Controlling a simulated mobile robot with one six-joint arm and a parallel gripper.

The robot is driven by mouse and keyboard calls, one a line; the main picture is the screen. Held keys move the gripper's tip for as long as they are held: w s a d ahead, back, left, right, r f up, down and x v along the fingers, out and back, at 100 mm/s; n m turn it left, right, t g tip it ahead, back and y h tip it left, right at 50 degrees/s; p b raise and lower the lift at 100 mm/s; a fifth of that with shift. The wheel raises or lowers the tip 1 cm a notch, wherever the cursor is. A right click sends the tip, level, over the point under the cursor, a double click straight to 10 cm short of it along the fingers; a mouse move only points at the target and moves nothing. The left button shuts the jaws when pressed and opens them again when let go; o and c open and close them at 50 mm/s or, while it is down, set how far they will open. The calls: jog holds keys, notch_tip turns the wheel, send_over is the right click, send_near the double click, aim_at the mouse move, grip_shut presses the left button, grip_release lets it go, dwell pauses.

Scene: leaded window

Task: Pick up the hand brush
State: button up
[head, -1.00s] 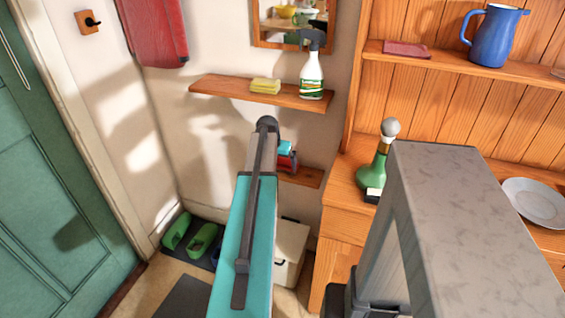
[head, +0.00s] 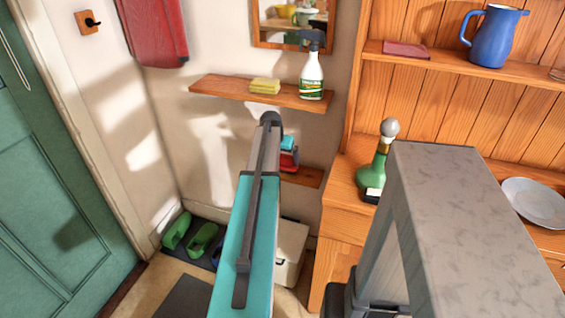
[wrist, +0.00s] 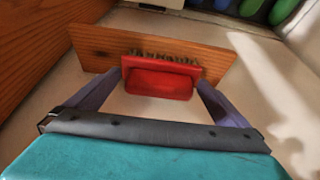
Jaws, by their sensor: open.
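The hand brush (wrist: 160,82) is red with a dark row of bristles. In the wrist view it lies at the small lower wooden shelf (wrist: 92,44), in the middle of the picture. My gripper (wrist: 159,78) is open, with one purple-grey finger on each side of the brush. A gap shows between the brush and the fingers lower down; whether the fingertips touch it I cannot tell. In the head view a bit of red, the brush (head: 288,160), shows beside my arm above the lower shelf (head: 308,178). My arm hides most of the gripper there.
Above is a longer shelf (head: 215,88) with a yellow sponge (head: 265,85) and a spray bottle (head: 312,75). A wooden dresser (head: 345,190) with a green bottle (head: 372,178) stands at the right. Green shoes (head: 200,238) and a pale box (head: 291,250) are on the floor below.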

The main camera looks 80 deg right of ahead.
aim_at(282, 155)
jog(key=shift+s+d, duration=0.2)
jog(key=shift+d, duration=1.05)
jog(key=shift+d+f, duration=0.15)
jog(key=shift+f, duration=0.45)
jog(key=c, duration=0.9)
jog(key=shift+r, duration=0.1)
jog(key=shift+r, duration=0.15)
jog(key=shift+a+r, duration=0.1)
jog(key=shift+a, duration=0.1)
jog(key=w+a, duration=0.1)
jog(key=a, duration=0.4)
jog(key=w+a+b, duration=0.1)
jog(key=a, duration=0.5)
jog(key=w+a, duration=0.1)
jog(key=a, duration=0.5)
jog(key=shift+a, duration=0.2)
